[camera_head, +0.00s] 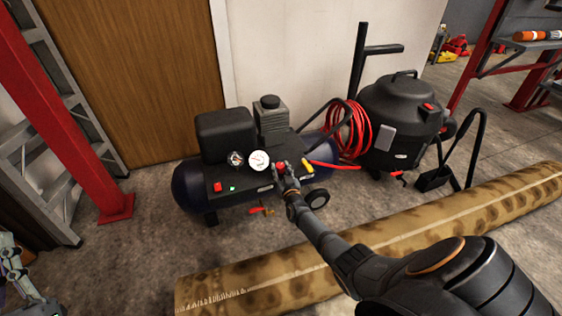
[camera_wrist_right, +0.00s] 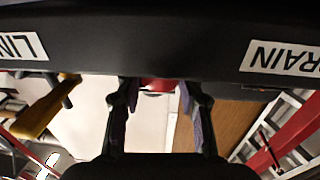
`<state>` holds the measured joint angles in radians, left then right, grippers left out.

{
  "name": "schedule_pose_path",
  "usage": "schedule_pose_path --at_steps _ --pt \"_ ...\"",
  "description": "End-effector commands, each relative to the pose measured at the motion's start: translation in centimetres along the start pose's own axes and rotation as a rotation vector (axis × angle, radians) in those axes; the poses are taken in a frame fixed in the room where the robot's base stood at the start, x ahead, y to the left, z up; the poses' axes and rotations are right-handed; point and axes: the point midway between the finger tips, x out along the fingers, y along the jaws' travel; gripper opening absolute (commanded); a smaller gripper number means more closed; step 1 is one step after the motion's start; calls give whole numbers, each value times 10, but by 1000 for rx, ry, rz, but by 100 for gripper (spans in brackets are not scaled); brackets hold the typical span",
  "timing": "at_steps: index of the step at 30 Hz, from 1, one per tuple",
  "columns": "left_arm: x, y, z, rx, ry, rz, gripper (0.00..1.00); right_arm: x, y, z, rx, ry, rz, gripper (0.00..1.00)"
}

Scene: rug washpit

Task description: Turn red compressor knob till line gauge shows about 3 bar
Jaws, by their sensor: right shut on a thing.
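The dark blue compressor (camera_head: 190,190) stands on the floor with a black control panel. Two round gauges sit on it: a smaller dark-rimmed one (camera_head: 236,158) and a larger white-faced one (camera_head: 258,160). Their needles are too small to read. My right gripper (camera_head: 281,170) is shut on the red knob (camera_head: 280,164), just right of the white gauge. In the right wrist view the red knob (camera_wrist_right: 157,85) shows partly between my two fingers; the black panel edge hides the rest. Upside-down labels, partly cut off, read "LIN" and "RAIN".
A red button (camera_head: 217,187) is on the panel's left. A yellow-handled fitting (camera_head: 307,166) sits just right of my gripper. A coiled red hose (camera_head: 346,130) and black vacuum (camera_head: 402,120) stand to the right. A patterned rolled rug (camera_head: 240,282) lies in front.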

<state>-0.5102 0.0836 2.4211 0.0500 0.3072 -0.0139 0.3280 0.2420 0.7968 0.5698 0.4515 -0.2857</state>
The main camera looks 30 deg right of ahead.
Motion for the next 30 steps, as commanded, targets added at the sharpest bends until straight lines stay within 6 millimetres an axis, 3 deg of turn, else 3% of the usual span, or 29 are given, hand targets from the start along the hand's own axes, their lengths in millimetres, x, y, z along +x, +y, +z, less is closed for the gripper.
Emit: schedule_pose_path --at_steps 6,10,15,23,30 --pt "-24 0 73 -26 -338 -7 0 -2 2 1 -2 -5 77 6" --pt "-43 1 103 -37 -479 -7 0 -2 1 2 -3 -4 120 5" --pt "-60 2 124 -46 -585 -7 0 -2 0 4 -3 -6 180 5" --pt "-53 2 117 -42 -542 -7 0 -2 -2 6 -5 -7 280 5" --pt "-24 0 74 -25 -328 -6 0 -2 -3 7 -5 -7 366 5"
